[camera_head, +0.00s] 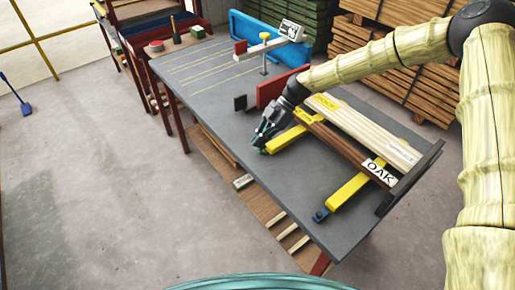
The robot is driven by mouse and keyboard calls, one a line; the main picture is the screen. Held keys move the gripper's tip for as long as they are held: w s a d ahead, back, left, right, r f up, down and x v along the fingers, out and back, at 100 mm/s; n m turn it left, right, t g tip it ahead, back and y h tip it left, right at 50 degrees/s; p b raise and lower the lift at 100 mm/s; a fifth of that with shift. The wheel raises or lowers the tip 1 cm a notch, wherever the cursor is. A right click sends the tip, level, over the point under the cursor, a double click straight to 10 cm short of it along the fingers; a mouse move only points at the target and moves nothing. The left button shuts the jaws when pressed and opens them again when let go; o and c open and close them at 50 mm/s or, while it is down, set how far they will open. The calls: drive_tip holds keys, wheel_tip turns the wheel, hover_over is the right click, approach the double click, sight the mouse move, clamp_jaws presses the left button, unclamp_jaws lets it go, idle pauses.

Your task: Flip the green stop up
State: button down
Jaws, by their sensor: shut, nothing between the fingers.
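A small green piece, which looks like the green stop (259,148), shows at the near left end of the upper yellow bar (286,139) on the grey table. My gripper (262,138) is shut and empty, right at that end of the bar. Its fingers cover much of the green piece, so I cannot tell whether they touch it or how far it is tilted. A blue stop (320,214) sits at the near end of the lower yellow bar (348,195).
A brown board (345,147) labelled OAK and pale boards (365,132) lie across the bars. A dark end plate (408,180) stands at right, and a red block (275,88) and small black plate (240,103) stand behind my gripper. The table's near-left surface (225,125) is clear.

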drive_tip(key=d+g+y+b, duration=0.1)
drive_tip(key=b, duration=0.2)
drive_tip(key=w+d+g+y+b, duration=0.1)
drive_tip(key=y+b, duration=0.1)
drive_tip(key=b, duration=0.2)
drive_tip(key=w+d+g+y+b, duration=0.1)
drive_tip(key=d+y+b, duration=0.1)
drive_tip(key=b, duration=0.2)
drive_tip(key=shift+w+f, duration=0.25)
drive_tip(key=shift+f, duration=0.1)
drive_tip(key=shift+a+r, duration=0.1)
drive_tip(key=shift+r, duration=0.4)
wheel_tip(320, 180, up, 10)
drive_tip(key=shift+f, duration=0.15)
